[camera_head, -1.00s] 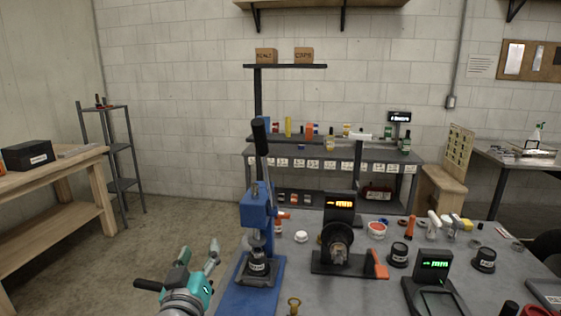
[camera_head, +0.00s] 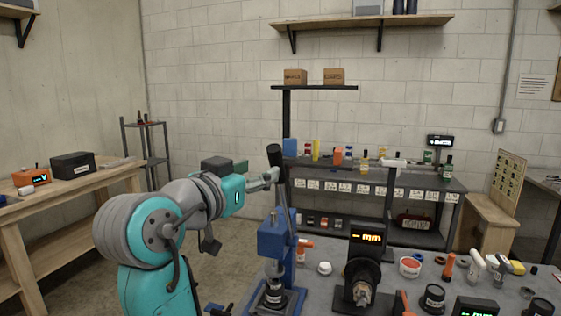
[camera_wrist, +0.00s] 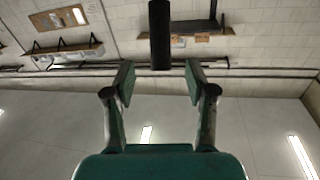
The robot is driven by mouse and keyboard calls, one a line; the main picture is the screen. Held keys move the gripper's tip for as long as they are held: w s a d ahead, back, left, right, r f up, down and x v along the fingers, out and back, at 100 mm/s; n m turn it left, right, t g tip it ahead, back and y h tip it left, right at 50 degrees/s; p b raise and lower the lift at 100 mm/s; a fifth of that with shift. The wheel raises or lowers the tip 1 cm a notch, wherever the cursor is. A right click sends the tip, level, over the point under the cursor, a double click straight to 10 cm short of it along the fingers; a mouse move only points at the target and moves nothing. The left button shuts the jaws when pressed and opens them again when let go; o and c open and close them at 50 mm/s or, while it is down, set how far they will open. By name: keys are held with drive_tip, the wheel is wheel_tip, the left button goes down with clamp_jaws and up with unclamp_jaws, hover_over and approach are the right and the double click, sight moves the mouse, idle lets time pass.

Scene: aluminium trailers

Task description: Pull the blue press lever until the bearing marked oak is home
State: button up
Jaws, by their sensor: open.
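The blue press (camera_head: 272,240) stands at the front left of the grey bench. Its lever (camera_head: 283,192) rises almost upright, ending in a black grip (camera_head: 274,155). A dark part with a white label (camera_head: 274,292) sits under the ram; I cannot read the label or tell how deep the bearing sits. My gripper (camera_head: 270,178) is open and empty, at the lever's upper part just below the grip in the head view. In the wrist view the black grip (camera_wrist: 160,35) shows ahead, in line with the gap between the open fingers (camera_wrist: 160,82), apparently touching neither.
A gauge stand with an orange readout (camera_head: 367,237) stands right of the press. Dark labelled cups (camera_head: 433,298) and small tools lie farther right. A shelf rack (camera_head: 378,185) is behind. A wooden table (camera_head: 75,195) with boxes stands at left.

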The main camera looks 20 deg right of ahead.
sight(272, 163)
drive_tip(key=x, duration=0.8)
drive_tip(key=shift+w+d, duration=0.25)
clamp_jaws()
